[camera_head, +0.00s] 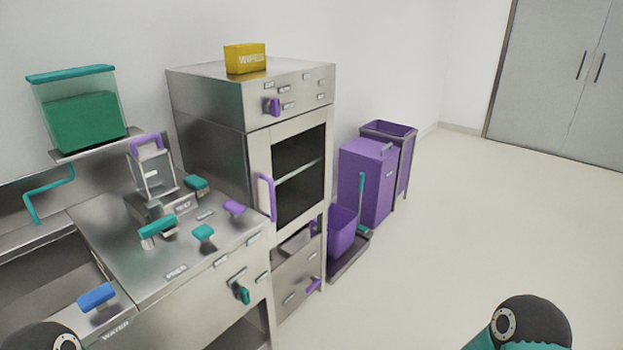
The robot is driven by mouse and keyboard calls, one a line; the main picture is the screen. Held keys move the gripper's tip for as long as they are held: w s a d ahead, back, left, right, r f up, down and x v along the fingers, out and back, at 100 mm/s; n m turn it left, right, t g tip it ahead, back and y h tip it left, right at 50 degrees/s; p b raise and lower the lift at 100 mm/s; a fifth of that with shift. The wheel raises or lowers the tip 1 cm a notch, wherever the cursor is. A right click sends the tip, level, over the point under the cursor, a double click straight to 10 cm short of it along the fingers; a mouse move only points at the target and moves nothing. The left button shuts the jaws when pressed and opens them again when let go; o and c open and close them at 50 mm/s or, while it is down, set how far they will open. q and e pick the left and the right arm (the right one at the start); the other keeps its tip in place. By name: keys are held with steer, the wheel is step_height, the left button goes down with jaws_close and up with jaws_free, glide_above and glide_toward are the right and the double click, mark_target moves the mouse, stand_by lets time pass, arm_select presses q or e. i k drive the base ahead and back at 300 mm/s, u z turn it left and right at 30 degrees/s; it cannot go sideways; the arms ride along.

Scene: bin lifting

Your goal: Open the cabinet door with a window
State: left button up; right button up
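The steel cabinet (215,105) stands against the wall at centre left. Its door (259,150) has a dark glass window (298,175) with a shelf line across it. The door looks shut. A purple upright handle (267,197) sits on the door's left side. Parts of my arms show at the bottom left and bottom right corners, well apart from the cabinet. Neither of my grippers shows.
A steel counter (120,265) with teal, purple and blue handles stands left of the cabinet. A yellow wipes box (245,59) sits on the cabinet. Purple bins (366,182) stand to its right. The floor at right is clear.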

mark_target(257, 143)
steer(key=u, duration=0.05)
steer(key=k, duration=0.9)
steer(key=z, duration=0.2)
steer(key=i, duration=0.9)
steer(key=u, duration=0.15)
steer(key=k, duration=1.25)
steer(key=z, duration=0.35)
steer(key=i, duration=2)
steer(key=u, duration=0.9)
